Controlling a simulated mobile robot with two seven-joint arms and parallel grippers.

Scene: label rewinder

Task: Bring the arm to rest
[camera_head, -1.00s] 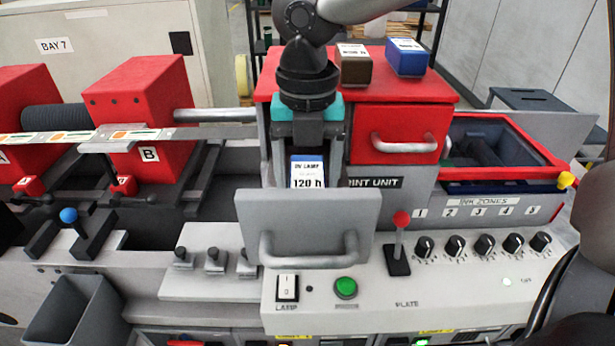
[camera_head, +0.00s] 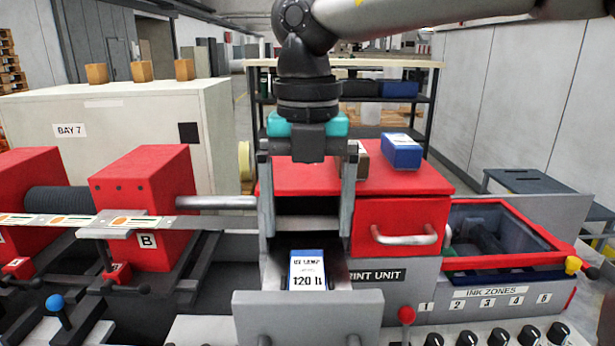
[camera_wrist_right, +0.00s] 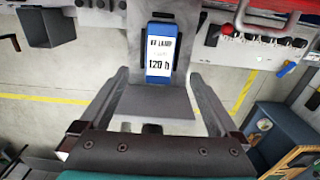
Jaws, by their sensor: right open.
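My right gripper (camera_head: 307,195) hangs pointing down above the open lamp bay of the print unit in the head view. Its two fingers are wide apart with nothing between them. A blue cartridge with a white label reading "UV LAMP 120 h" (camera_head: 308,271) sits in the bay, below and apart from the fingertips. The cartridge also shows between and beyond the open fingers in the right wrist view (camera_wrist_right: 159,50). My left gripper is not in view.
A brown box (camera_head: 361,163) and a blue box (camera_head: 401,152) stand on the red top, close to the gripper's right. Red block B (camera_head: 145,205) stands at left.

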